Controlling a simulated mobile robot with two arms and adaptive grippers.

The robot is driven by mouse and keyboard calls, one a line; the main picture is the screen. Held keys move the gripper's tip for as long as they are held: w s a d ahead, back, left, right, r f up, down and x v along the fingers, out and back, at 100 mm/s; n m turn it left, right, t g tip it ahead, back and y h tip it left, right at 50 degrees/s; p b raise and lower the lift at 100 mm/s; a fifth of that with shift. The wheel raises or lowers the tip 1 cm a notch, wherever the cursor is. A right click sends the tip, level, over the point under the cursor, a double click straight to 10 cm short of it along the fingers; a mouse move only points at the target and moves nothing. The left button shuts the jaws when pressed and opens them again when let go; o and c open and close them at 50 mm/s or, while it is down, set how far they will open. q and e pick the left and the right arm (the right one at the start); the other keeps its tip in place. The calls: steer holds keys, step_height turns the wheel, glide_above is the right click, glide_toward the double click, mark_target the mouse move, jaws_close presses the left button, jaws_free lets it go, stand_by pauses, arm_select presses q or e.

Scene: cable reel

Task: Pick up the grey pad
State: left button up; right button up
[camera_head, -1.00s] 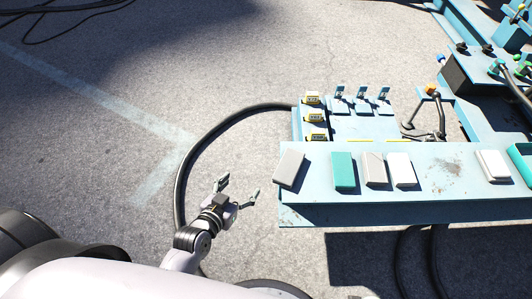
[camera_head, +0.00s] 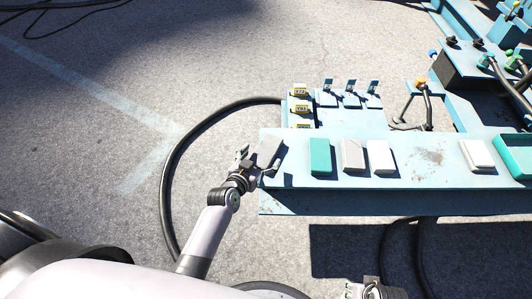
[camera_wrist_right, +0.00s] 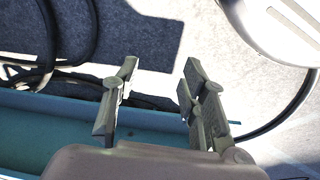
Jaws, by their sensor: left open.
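The grey pad (camera_head: 268,152) is the leftmost in a row of pads on the light-blue bench. It lies near the bench's left end, tilted a little in the head view. My left gripper (camera_head: 257,160) is open at the pad's near left side, with one finger left of the pad and the other at its near edge. Whether the fingers touch it I cannot tell. My right gripper (camera_wrist_right: 160,80) is open and empty in the right wrist view. Part of it shows at the bottom edge of the head view (camera_head: 368,290).
The bench (camera_head: 430,175) also holds a teal pad (camera_head: 320,156), a light grey pad (camera_head: 353,155), a white pad (camera_head: 380,156) and another white pad (camera_head: 477,155). A teal tray (camera_head: 500,150) is at the right. A black cable (camera_head: 168,180) curves over the ground at the left.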

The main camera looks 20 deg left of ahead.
mark_target(264, 154)
arm_select(q)
steer(key=x, duration=0.3)
steer(key=shift+w+f+b, duration=0.25)
steer(key=shift+b, duration=0.15)
arm_select(e)
steer(key=r, duration=0.4)
steer(key=shift+w, duration=0.3)
arm_select(q)
steer(key=shift+c, duration=0.2)
steer(key=c, duration=1.2)
